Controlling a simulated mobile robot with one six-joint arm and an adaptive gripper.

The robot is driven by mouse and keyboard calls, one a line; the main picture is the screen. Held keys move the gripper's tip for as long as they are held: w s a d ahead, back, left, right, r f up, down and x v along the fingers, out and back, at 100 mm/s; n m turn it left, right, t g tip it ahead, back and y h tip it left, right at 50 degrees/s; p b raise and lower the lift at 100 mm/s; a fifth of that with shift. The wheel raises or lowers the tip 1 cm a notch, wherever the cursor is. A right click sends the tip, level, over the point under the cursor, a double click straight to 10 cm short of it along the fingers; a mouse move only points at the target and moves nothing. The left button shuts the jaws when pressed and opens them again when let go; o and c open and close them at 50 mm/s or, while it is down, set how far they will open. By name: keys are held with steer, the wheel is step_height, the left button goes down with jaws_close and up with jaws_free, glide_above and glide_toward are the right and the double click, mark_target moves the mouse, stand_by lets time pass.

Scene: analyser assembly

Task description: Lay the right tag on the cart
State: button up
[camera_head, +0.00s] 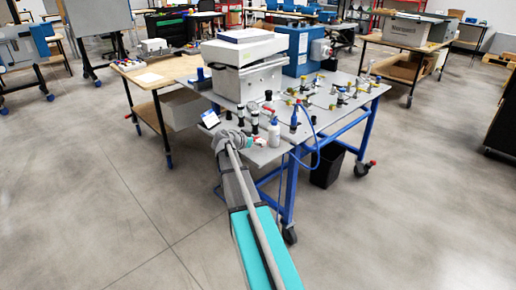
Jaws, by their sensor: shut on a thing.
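A small white tag with a blue edge (210,119) shows at the front left corner of the cart. My gripper (216,129) reaches up from below to this corner and is shut on the tag. The fingers are small and partly hidden by my own wrist. I cannot tell whether the tag touches the cart top. The cart (262,156) has a grey top and a blue frame on castors. No second tag can be made out.
A grey analyser (250,80) and several valve fittings fill the cart behind. A black bin (327,165) is below. Floor at left is clear.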

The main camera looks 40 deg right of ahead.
mark_target(257, 152)
steer(key=shift+w+d+f+b, duration=0.15)
steer(key=shift+w+f+b, duration=0.2)
steer(key=shift+f+b, duration=1.6)
steer(key=shift+f, duration=0.05)
steer(key=shift+f, duration=0.1)
steer(key=o, duration=0.6)
steer(key=shift+r, duration=0.25)
steer(key=shift+p+v, duration=2.35)
steer(key=shift+v, duration=3.65)
